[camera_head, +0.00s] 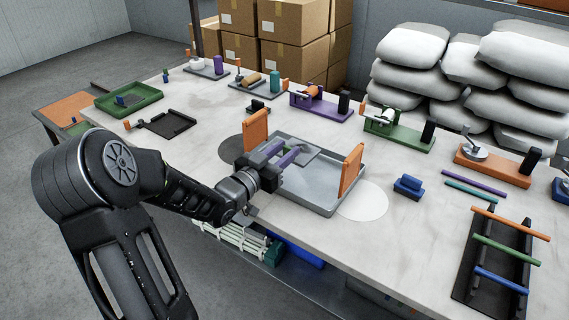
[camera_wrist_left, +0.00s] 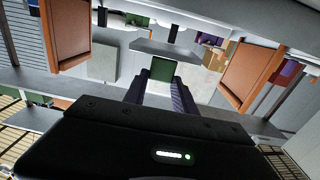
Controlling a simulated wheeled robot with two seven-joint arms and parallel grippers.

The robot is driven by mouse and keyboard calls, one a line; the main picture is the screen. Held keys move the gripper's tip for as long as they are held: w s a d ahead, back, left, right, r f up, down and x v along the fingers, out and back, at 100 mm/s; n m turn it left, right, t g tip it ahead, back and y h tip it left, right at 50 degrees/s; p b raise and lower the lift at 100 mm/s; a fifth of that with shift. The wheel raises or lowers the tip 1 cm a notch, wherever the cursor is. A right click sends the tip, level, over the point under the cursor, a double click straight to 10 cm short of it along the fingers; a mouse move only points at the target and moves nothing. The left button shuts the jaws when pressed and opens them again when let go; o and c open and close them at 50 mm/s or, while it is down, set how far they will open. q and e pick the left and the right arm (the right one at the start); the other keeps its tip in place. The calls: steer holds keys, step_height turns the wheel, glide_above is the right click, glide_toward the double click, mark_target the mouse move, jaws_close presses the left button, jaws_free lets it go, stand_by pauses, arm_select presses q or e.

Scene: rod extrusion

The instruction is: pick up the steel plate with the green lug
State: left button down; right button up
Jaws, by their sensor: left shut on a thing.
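My left gripper (camera_head: 296,154) reaches over the grey tray from the left, its purple fingers pointing away to the right. In the left wrist view the fingers (camera_wrist_left: 161,84) are closed on the green lug (camera_wrist_left: 162,70), which sits between their tips. The steel plate (camera_wrist_left: 165,52) shows as a grey slab just beyond the lug. In the head view a grey plate (camera_head: 318,151) shows by the fingertips, and the fingers hide the lug. I cannot tell whether the plate touches the tray. My right gripper is not in view.
The grey tray (camera_head: 316,205) has two upright orange handles (camera_head: 351,170) flanking the gripper. A dark tray (camera_head: 170,124), a purple stand (camera_head: 322,107), a green stand (camera_head: 398,130) and a rod rack (camera_head: 489,275) stand around it. The white disc (camera_head: 363,201) is bare.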

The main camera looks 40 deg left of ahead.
arm_select(q)
step_height(320, 180, up, 4)
steer(key=shift+f, duration=0.2)
steer(key=shift+f, duration=0.1)
stand_by(0.5)
